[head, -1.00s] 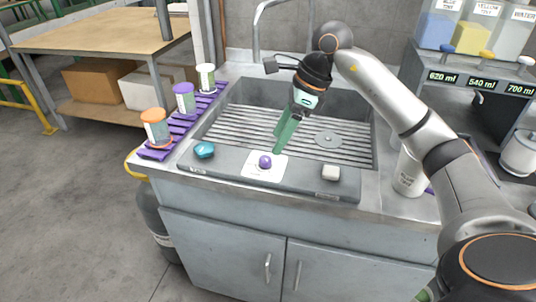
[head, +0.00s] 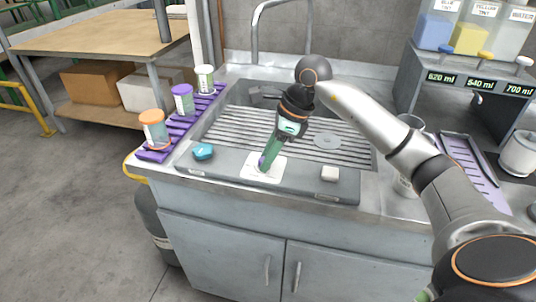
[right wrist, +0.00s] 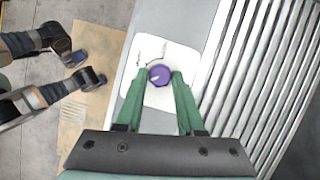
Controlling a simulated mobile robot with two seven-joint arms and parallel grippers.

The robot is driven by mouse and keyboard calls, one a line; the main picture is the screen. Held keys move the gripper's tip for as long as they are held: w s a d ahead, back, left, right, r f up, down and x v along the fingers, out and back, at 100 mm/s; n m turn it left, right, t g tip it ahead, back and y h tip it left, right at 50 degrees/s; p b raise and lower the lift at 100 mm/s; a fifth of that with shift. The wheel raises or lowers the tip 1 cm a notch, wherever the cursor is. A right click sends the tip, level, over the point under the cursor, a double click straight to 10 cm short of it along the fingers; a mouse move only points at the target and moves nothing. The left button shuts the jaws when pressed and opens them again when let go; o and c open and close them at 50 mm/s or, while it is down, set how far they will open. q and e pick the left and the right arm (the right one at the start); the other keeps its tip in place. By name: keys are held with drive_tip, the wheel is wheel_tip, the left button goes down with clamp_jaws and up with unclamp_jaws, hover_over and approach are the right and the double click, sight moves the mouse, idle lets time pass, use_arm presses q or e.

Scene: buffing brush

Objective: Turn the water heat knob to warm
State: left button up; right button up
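The purple knob (right wrist: 160,75) sits on a white square plate (right wrist: 185,58) on the front ledge of the sink. It has a pale mark on its face. In the head view the knob (head: 262,161) is partly hidden by my right gripper (head: 264,165). That gripper's green fingers point down at the knob from above the sink. In the right wrist view the gripper (right wrist: 160,77) has its fingers apart, with the knob between the fingertips. Small gaps seem to show beside the knob; firm contact cannot be made out. My left gripper is not in view.
A purple rack (head: 174,138) with several lidded jars stands left of the ribbed sink basin (head: 225,130). A tall faucet (head: 255,45) rises behind. Dispensers stand at the right.

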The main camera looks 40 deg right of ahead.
clamp_jaws()
drive_tip(key=shift+m, duration=0.3)
drive_tip(key=m+h, duration=0.1)
drive_tip(key=m, duration=0.1)
drive_tip(key=m+t, duration=0.1)
drive_tip(key=m, duration=0.2)
drive_tip(key=shift+s+a+t+h, duration=0.2)
drive_tip(key=shift+t+h, duration=0.1)
drive_tip(key=shift+h, duration=0.1)
drive_tip(key=m+h, duration=0.1)
drive_tip(key=m, duration=0.2)
drive_tip(key=shift+a+m, duration=0.15)
drive_tip(key=shift+m, duration=0.15)
drive_tip(key=shift+m+h+b, duration=0.35)
drive_tip(key=shift+m+h, duration=0.25)
drive_tip(key=shift+m, duration=0.6)
drive_tip(key=shift+o, duration=2.4)
unclamp_jaws()
drive_tip(key=shift+r, duration=0.15)
